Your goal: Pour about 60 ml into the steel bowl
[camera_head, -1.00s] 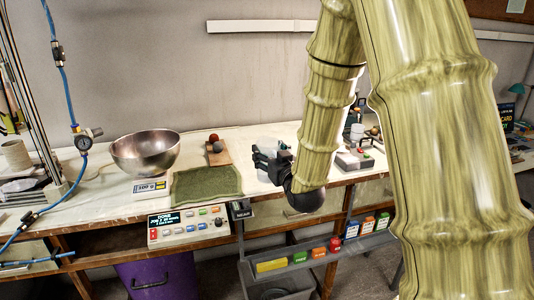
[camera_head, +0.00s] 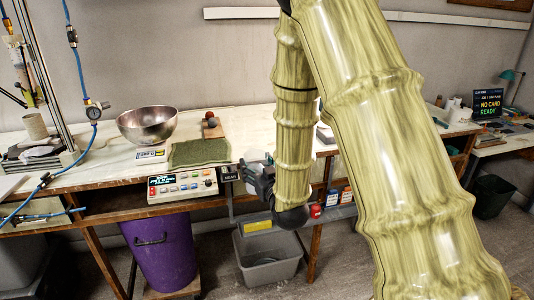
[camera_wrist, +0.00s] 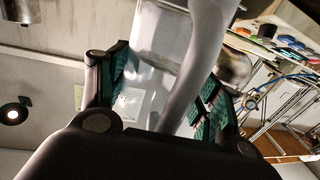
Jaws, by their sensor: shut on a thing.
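The steel bowl (camera_head: 147,136) stands on the workbench at the left in the head view, upright. Its inside is too small to read. My gripper (camera_head: 258,177) is at the bench's front edge, to the right of the bowl and well apart from it. It is shut on a clear, whitish jug (camera_head: 254,156), mostly hidden behind the gripper in the head view. In the wrist view the jug (camera_wrist: 146,60) sits between the green-padded fingers (camera_wrist: 160,95), with a pale curved handle and a small label. I cannot tell its liquid level.
A small scale display (camera_head: 150,154) sits in front of the bowl, beside a green mat (camera_head: 200,152). A control panel (camera_head: 182,186) hangs on the bench's front edge. A purple bin (camera_head: 160,250) and a grey bin (camera_head: 268,255) stand below. A board with balls (camera_head: 213,130) lies behind the mat.

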